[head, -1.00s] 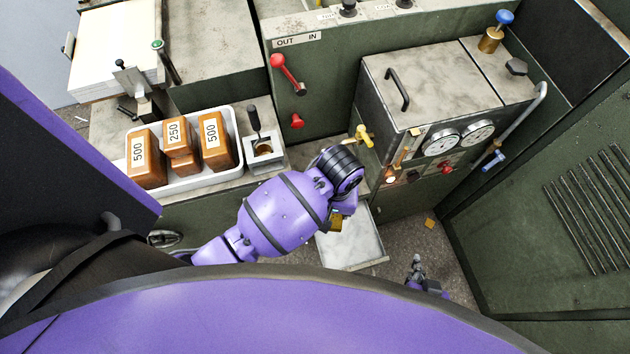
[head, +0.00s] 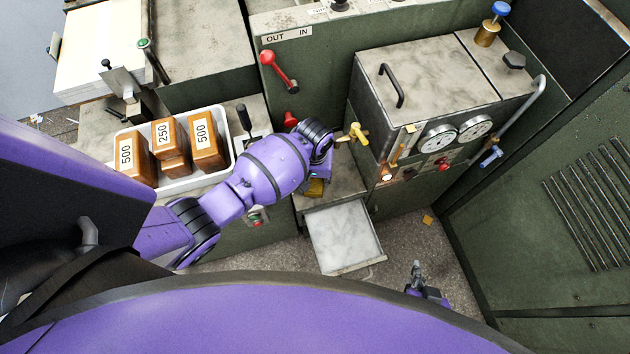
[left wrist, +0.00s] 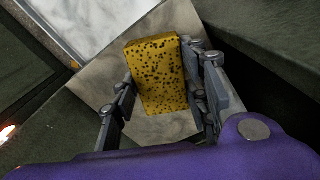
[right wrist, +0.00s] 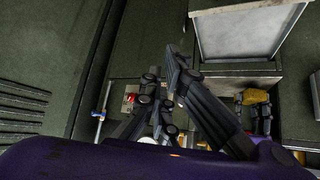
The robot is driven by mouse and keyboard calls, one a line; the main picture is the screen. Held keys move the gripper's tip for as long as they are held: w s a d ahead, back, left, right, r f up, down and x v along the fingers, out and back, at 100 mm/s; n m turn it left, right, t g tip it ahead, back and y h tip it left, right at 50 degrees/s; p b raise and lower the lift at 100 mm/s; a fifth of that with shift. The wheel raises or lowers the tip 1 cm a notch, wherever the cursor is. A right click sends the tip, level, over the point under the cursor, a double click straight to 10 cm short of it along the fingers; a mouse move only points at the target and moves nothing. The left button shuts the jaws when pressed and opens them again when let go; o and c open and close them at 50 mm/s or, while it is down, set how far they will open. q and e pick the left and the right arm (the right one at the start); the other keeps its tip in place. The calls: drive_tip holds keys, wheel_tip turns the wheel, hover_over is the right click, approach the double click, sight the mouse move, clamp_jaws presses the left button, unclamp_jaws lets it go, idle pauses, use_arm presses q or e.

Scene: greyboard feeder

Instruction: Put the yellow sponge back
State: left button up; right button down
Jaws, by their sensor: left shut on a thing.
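My left gripper (head: 318,182) is shut on the yellow sponge (left wrist: 158,72), a block with dark pores that sits between the fingers in the left wrist view. In the head view the sponge (head: 314,188) is partly hidden by my wrist. It is over or near the pale stone ledge (head: 345,183); I cannot tell whether it touches it. The right wrist view also shows the sponge (right wrist: 256,96). My right gripper (head: 417,270) is away to the lower right. Its fingertips look close together in the right wrist view (right wrist: 162,75) with nothing visible between them.
An open pale tray (head: 345,238) juts out below the ledge. A yellow valve handle (head: 357,134) and a machine box with gauges (head: 437,140) stand close to my left gripper. A white bin (head: 180,186) with labelled brown blocks is at left. Floor at the tray's right is mostly clear.

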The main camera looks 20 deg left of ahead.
sight(315, 182)
use_arm(q)
drive_tip(key=shift+s+f, duration=0.15)
drive_tip(key=shift+f, duration=0.4)
drive_tip(key=shift+s+f, duration=0.15)
drive_tip(key=shift+f, duration=0.35)
drive_tip(key=shift+w+f, duration=0.1)
drive_tip(key=shift+f, duration=0.2)
drive_tip(key=shift+r, duration=0.15)
drive_tip(key=shift+f, duration=0.2)
drive_tip(key=o, duration=1.2)
drive_tip(key=shift+w+r, duration=0.1)
drive_tip(key=shift+r, duration=0.25)
wheel_tip(315, 182, up, 11)
drive_tip(key=shift+f+p, duration=0.15)
drive_tip(key=shift+p, duration=0.7)
drive_tip(key=shift+r, duration=0.45)
use_arm(e)
drive_tip(key=shift+w+a+r, duration=0.3)
drive_tip(key=shift+w+r, duration=0.05)
drive_tip(key=shift+r, duration=0.3)
drive_tip(key=shift+w, duration=0.1)
